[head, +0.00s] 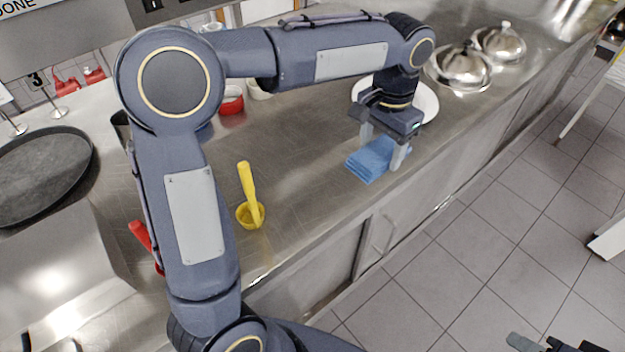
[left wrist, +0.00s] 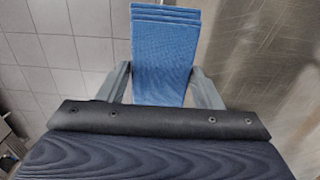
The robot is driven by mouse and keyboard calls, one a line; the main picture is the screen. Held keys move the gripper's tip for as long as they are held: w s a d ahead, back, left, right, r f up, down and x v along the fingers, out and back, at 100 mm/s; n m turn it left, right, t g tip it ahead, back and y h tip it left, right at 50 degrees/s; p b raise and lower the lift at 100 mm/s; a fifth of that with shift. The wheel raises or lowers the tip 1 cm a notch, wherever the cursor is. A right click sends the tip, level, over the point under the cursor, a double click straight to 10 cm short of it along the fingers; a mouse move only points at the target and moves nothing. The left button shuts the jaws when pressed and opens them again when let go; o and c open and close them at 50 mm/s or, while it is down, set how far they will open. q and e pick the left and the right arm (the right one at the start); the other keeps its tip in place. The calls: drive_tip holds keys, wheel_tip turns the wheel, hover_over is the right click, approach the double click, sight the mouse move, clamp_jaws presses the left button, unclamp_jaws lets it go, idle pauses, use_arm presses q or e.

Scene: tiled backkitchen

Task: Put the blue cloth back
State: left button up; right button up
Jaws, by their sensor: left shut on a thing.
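The blue cloth (head: 365,165) is a folded, layered stack at the front edge of the steel counter. My left gripper (head: 383,148) reaches down over it, one finger on each side, and is shut on it. In the left wrist view the cloth (left wrist: 163,50) sits between the two fingers of my left gripper (left wrist: 160,82), with its folded layers showing at the far end. I cannot tell whether the cloth touches the counter. Part of my right gripper (head: 545,344) shows at the bottom right edge, mostly cut off.
A white plate (head: 428,103) lies behind the left gripper. Two steel domes (head: 462,68) stand further right. A round black tray (head: 40,172) lies at far left. Counter between bowl and cloth is clear.

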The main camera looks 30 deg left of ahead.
use_arm(q)
drive_tip(key=shift+a, duration=0.35)
drive_tip(key=s+a+f, duration=0.3)
drive_tip(key=s+a, duration=0.1)
drive_tip(key=a, duration=0.3)
hover_over(310, 193)
drive_tip(key=f, duration=0.5)
drive_tip(key=shift+w+d+p, duration=0.25)
drive_tip(key=shift+d+p, duration=0.1)
drive_tip(key=shift+d, duration=0.05)
drive_tip(key=f, duration=0.2)
drive_tip(key=a+f, duration=0.1)
drive_tip(key=shift+s+f, duration=0.25)
drive_tip(key=shift+f, duration=0.1)
drive_tip(key=shift+d+f, duration=0.1)
drive_tip(key=shift+f, duration=0.15)
drive_tip(key=shift+f, duration=0.2)
drive_tip(key=o, duration=0.9)
